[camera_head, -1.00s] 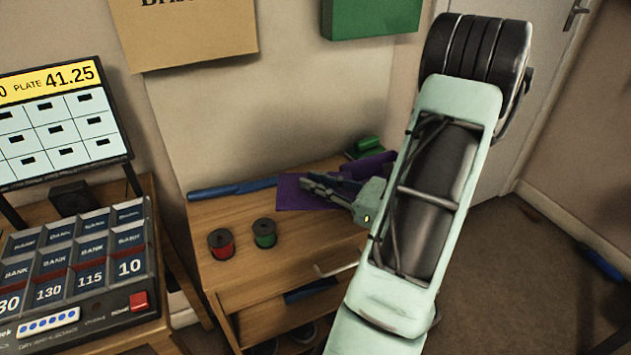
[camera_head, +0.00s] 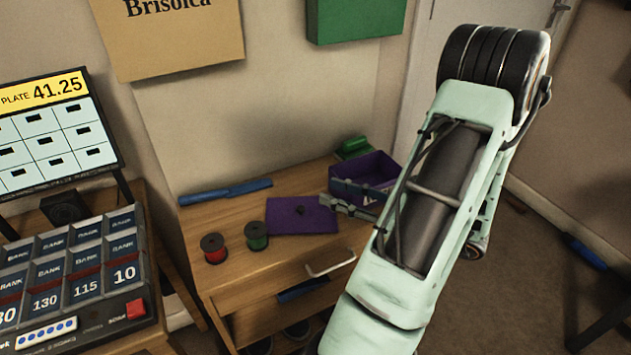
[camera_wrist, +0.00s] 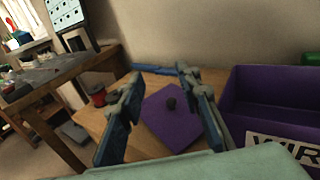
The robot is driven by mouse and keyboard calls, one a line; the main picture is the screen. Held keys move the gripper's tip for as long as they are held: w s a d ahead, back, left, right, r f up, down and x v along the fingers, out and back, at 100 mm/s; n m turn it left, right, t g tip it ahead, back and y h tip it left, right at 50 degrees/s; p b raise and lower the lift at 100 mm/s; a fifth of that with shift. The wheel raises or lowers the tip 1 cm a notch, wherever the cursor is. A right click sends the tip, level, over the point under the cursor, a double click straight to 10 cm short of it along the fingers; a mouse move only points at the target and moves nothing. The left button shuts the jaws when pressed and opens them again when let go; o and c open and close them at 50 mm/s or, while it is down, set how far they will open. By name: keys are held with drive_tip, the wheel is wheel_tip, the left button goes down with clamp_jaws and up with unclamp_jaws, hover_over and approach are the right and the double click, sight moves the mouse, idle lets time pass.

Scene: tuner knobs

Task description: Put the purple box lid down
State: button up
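The purple lid (camera_head: 290,217) lies flat on the wooden desk, with a small dark knob on its top. The wrist view also shows the lid (camera_wrist: 172,119) beyond and between my fingers. The open purple box (camera_head: 373,172) stands to the right of the lid, and its white label (camera_wrist: 270,146) shows in the wrist view. My gripper (camera_head: 333,192) is beside the lid's right edge, in front of the box. In the wrist view my gripper (camera_wrist: 160,88) has its two fingers spread wide with nothing between them.
A red spool (camera_head: 215,248) and a green spool (camera_head: 256,236) stand left of the lid. A blue tool (camera_head: 225,192) lies along the desk's back edge. A green object (camera_head: 352,147) sits behind the box. A device with several bank buttons (camera_head: 88,270) is at left.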

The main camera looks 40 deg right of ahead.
drive_tip(key=v, duration=0.4)
drive_tip(key=shift+w, duration=0.1)
idle(0.4)
